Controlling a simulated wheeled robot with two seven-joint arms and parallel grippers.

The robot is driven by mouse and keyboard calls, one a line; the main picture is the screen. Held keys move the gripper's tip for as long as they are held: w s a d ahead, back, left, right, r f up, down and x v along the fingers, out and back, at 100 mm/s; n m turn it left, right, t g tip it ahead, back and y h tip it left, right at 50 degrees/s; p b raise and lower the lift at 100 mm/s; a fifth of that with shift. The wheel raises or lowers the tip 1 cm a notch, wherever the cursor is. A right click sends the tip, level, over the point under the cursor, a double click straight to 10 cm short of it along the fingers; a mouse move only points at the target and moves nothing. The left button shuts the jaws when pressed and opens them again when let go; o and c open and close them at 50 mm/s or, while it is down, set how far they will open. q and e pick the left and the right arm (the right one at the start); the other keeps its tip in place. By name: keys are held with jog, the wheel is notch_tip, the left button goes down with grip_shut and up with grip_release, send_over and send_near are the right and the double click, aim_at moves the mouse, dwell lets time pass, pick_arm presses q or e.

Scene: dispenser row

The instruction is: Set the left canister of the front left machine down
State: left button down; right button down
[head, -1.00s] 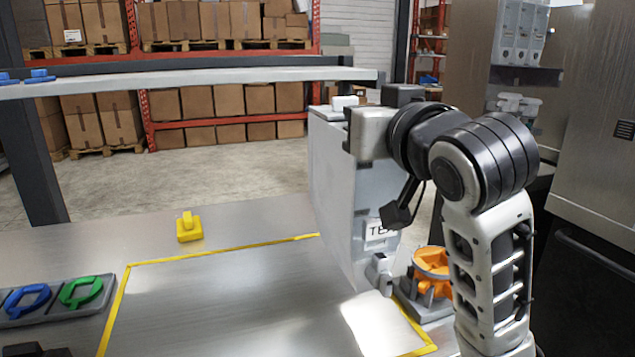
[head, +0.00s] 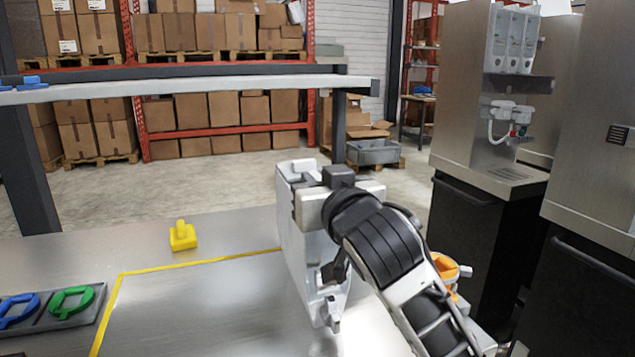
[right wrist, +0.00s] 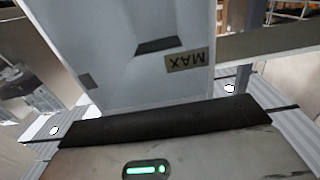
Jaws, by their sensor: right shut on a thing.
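The canister (head: 292,222), a tall grey-white box, is in my right gripper (head: 322,195) in the head view. The gripper is shut on its upper part. The canister hangs roughly upright over the steel table, at the right part of the yellow-taped area (head: 200,262). I cannot tell whether its base touches the table. The canister's pale wall (right wrist: 130,60) with an upside-down MAX label fills the middle of the right wrist view, between the fingers. My left gripper is not in view.
An orange part (head: 446,268) sits on the table to the right, partly behind my right arm. A yellow knobbed piece (head: 183,238) is behind the tape. A tray (head: 60,318) with blue and green rings is at left. Dispensing machines (head: 470,90) stand at right. The taped area's left part is clear.

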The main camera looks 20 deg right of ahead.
jog(key=c, duration=1.8)
grip_release()
jog(key=shift+f, duration=0.15)
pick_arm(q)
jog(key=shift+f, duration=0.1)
pick_arm(e)
jog(key=o, duration=0.3)
jog(key=shift+o, duration=0.2)
